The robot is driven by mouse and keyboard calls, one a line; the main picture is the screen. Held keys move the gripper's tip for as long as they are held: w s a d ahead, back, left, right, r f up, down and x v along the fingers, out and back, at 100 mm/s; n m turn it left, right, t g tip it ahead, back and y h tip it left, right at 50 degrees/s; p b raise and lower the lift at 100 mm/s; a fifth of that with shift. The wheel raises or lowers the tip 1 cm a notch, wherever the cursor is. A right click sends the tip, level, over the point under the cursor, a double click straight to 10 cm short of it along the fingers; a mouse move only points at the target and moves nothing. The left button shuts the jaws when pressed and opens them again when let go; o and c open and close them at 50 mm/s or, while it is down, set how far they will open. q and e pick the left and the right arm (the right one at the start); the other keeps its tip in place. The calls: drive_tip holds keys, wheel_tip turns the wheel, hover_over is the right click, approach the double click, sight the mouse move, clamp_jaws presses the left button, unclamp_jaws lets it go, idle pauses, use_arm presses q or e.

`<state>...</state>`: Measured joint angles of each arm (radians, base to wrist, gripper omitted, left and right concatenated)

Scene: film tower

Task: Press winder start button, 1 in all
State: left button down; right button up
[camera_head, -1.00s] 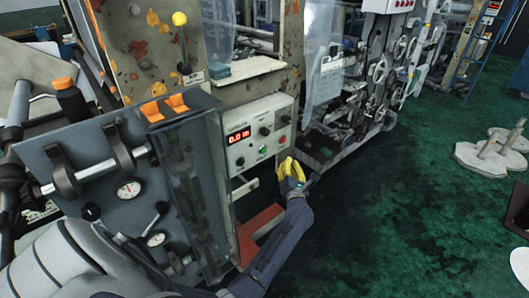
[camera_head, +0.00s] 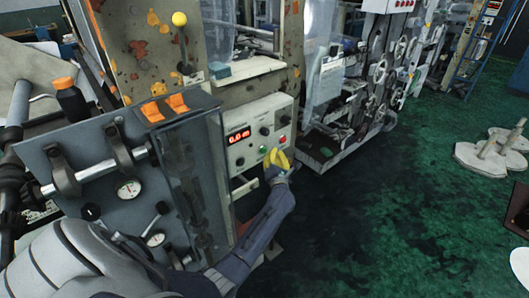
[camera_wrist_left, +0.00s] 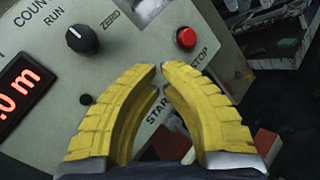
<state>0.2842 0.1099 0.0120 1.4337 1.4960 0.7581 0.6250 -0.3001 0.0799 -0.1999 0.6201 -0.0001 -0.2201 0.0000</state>
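The winder control panel (camera_head: 240,122) is a light box with a red display reading 0.0 m. Its green start button (camera_head: 263,149) shows just left of my fingers in the head view. The red stop button (camera_head: 283,139) sits up and right of it, and shows in the left wrist view (camera_wrist_left: 185,38). My left gripper (camera_head: 275,152) has yellow curved fingers, in front of the panel's lower right part. In the wrist view its fingertips (camera_wrist_left: 161,66) nearly meet, with nothing held; the START lettering shows between the fingers, and the green button is hidden. Contact cannot be told.
A black knob (camera_wrist_left: 82,39) marked RUN and ZERO is left of the stop button. A grey machine plate with gauges (camera_head: 130,190) stands left of the panel. Rollers and machinery (camera_head: 365,95) stand to the right.

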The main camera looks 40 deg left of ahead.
use_arm(q)
drive_tip(key=shift+a, duration=0.3)
